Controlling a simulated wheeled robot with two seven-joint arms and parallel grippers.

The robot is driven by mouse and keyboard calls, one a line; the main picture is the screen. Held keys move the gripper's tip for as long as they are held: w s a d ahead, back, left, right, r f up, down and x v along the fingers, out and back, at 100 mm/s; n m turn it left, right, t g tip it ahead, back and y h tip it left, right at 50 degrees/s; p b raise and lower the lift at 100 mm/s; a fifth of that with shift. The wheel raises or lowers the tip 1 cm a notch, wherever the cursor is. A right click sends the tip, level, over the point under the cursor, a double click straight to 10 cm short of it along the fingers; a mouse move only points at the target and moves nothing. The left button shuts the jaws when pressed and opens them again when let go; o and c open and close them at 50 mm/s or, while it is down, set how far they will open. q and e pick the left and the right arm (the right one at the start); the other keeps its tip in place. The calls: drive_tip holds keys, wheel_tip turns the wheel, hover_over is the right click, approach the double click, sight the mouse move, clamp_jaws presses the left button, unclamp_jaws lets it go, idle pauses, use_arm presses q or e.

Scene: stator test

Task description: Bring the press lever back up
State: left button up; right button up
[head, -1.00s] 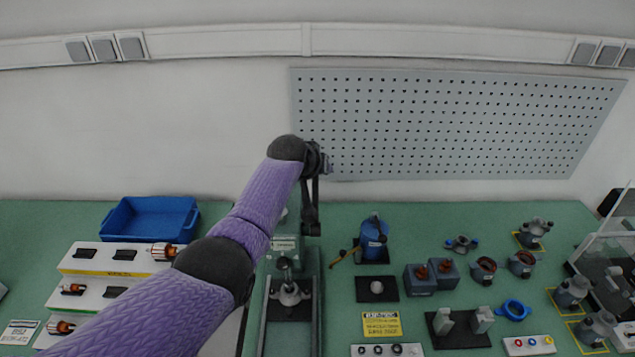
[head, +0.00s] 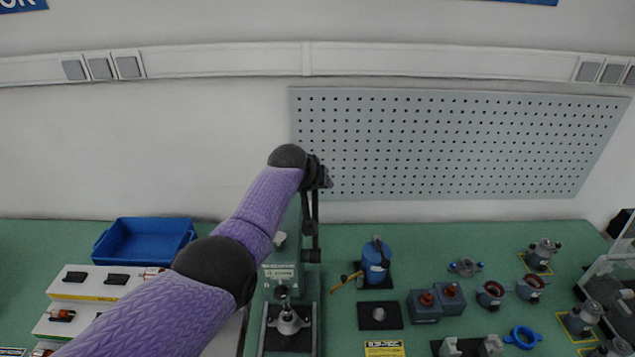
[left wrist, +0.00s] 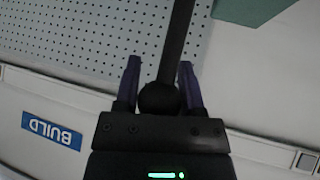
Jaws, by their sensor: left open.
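The green press (head: 281,272) stands on the bench below my left forearm, with a metal part (head: 288,321) under its ram. Its dark lever (head: 311,228) stands roughly upright at the press's right side. My left gripper (head: 318,174) is at the lever's upper end, where the arm partly hides the detail. In the left wrist view, the lever rod (left wrist: 177,45) ends in a black ball knob (left wrist: 158,99) between the two fingers of my left gripper (left wrist: 158,83). The fingers are open, with a gap beside the rod. My right gripper is not in view.
A blue bin (head: 146,241) and a stepped white rack (head: 80,285) are at the left. To the press's right are a blue canister (head: 376,263), grey blocks (head: 424,305) and several motor parts. A perforated panel (head: 450,145) is on the wall behind.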

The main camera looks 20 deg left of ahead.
use_arm(q)
drive_tip(key=o, duration=0.4)
drive_tip(key=shift+w+f, duration=0.15)
drive_tip(key=shift+s+a+r+p, duration=0.1)
drive_tip(key=shift+s+r+p, duration=0.25)
drive_tip(key=shift+r+p, duration=0.25)
drive_tip(key=p+v, duration=0.1)
drive_tip(key=v, duration=0.7)
drive_tip(key=shift+s+r+p, duration=0.15)
drive_tip(key=shift+s+p, duration=0.25)
drive_tip(key=shift+s, duration=0.05)
